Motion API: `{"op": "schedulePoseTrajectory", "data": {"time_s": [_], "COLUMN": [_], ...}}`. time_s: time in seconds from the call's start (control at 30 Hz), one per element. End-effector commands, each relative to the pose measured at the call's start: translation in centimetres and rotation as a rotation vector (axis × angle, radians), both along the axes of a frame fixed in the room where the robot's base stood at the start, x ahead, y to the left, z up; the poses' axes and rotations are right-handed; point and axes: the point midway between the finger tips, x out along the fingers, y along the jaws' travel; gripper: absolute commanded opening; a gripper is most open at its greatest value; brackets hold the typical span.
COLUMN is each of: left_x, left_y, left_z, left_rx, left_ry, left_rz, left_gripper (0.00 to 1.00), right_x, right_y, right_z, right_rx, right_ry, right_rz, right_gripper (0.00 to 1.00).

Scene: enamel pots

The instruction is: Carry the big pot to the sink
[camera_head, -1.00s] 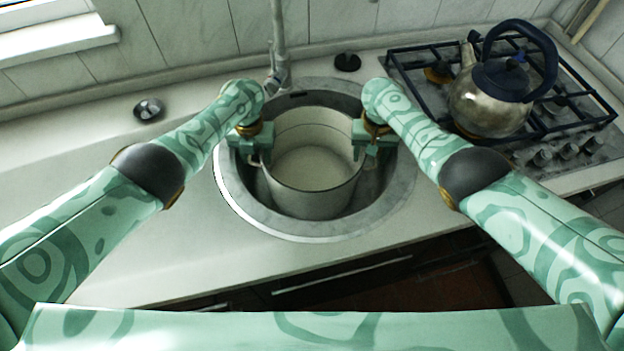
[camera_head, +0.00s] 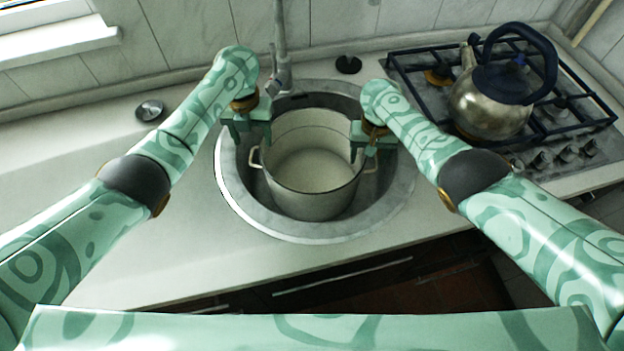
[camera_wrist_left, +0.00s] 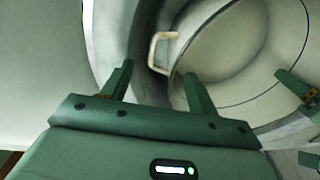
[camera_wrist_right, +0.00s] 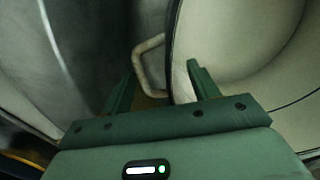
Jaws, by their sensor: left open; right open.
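The big pot (camera_head: 310,190), cream enamel with a dark rim line, stands upright inside the round metal sink (camera_head: 237,205). Its left handle (camera_head: 255,157) is free, and the left wrist view shows this handle (camera_wrist_left: 160,50) beyond the fingertips. My left gripper (camera_head: 246,142) is open and empty, above and beside that handle. My right gripper (camera_head: 364,152) is open at the pot's right side. In the right wrist view the right handle (camera_wrist_right: 140,62) lies just past and between the open fingers (camera_wrist_right: 160,75); whether they touch it I cannot tell.
A faucet (camera_head: 281,50) rises behind the sink. A kettle (camera_head: 490,100) stands on the gas stove (camera_head: 560,130) at the right. Two small dark round fittings (camera_head: 348,64) (camera_head: 149,110) sit on the counter.

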Motion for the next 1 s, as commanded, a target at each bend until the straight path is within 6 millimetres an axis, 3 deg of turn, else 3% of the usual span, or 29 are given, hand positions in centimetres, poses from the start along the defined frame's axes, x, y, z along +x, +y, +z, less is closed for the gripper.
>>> {"op": "schedulePoseTrajectory", "data": {"time_s": [0.27, 0.4, 0.6, 0.77, 1.0], "left_x": [-0.1, -0.1, -0.1, -0.1, -0.1], "left_y": [-0.2, -0.2, -0.3, -0.3, -0.3], "left_z": [0.2, 0.2, 0.2, 0.2, 0.2], "left_rx": [-0.004, -0.004, -0.005, -0.005, -0.005], "left_ry": [0.001, 0.001, 0.002, 0.002, 0.002], "left_rz": [-0.002, -0.002, -0.002, -0.002, -0.003], "left_gripper": [0.59, 0.59, 0.59, 0.59, 0.59], "right_x": [0.2, 0.5, 0.6, 0.7, 0.7], "right_y": [0.0, 0.1, 0.2, 0.1, 0.1], "right_z": [3.0, 6.6, 10.4, 11.7, 11.9], "right_rx": [0.002, 0.004, 0.002, 0.001, 0.0], "right_ry": [-0.004, -0.005, -0.001, 0.0, 0.0], "right_rz": [0.002, 0.002, 0.0, 0.0, 0.001], "right_gripper": [0.6, 0.6, 0.6, 0.6, 0.6]}}
